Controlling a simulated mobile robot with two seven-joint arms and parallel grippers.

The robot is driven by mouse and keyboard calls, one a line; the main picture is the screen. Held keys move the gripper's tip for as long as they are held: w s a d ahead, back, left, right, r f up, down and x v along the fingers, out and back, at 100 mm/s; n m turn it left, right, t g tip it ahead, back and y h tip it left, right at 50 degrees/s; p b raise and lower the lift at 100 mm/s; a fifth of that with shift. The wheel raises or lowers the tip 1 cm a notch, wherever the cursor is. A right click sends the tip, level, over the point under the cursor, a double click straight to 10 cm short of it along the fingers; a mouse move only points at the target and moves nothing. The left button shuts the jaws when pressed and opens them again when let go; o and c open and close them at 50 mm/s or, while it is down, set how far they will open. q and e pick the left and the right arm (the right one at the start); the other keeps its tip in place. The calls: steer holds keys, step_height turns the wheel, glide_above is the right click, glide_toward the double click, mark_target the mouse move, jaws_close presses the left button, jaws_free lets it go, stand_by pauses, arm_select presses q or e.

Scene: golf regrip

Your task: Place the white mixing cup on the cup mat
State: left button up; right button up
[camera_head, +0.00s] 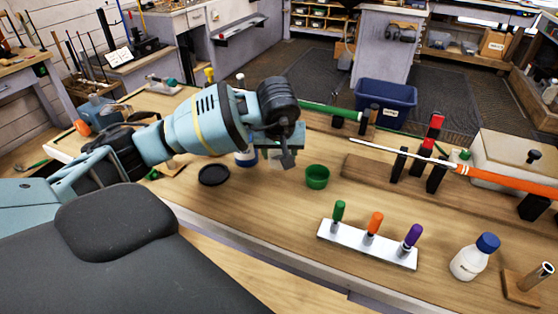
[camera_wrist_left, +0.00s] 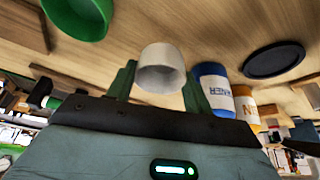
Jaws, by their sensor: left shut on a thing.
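The white mixing cup (camera_wrist_left: 161,68) shows in the left wrist view between the two green fingers of my left gripper (camera_wrist_left: 158,84), which is shut on it. In the head view my left gripper (camera_head: 281,150) is over the workbench, and the cup is hidden behind it. A round black mat (camera_head: 214,175), which looks like the cup mat, lies on the bench to the left of the gripper. It also shows in the left wrist view (camera_wrist_left: 274,59), apart from the cup and with nothing on it. My right gripper is not in view.
A green cup (camera_head: 317,177) stands right of my left gripper. A white rack (camera_head: 367,246) with green, orange and purple-handled tools lies in front. A blue-labelled container (camera_wrist_left: 213,88) stands near the gripper.

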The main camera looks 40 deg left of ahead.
mark_target(279, 161)
arm_select(q)
steer(key=shift+f, duration=1.45)
steer(key=shift+f, duration=0.1)
steer(key=shift+f, duration=0.1)
steer(key=o, duration=0.9)
steer(key=shift+o, duration=0.2)
steer(key=shift+r, duration=0.4)
steer(key=v, duration=1.1)
steer(key=shift+s+d+r+p, duration=0.1)
steer(key=shift+s+r+p, duration=0.1)
steer(key=shift+r+p, duration=0.15)
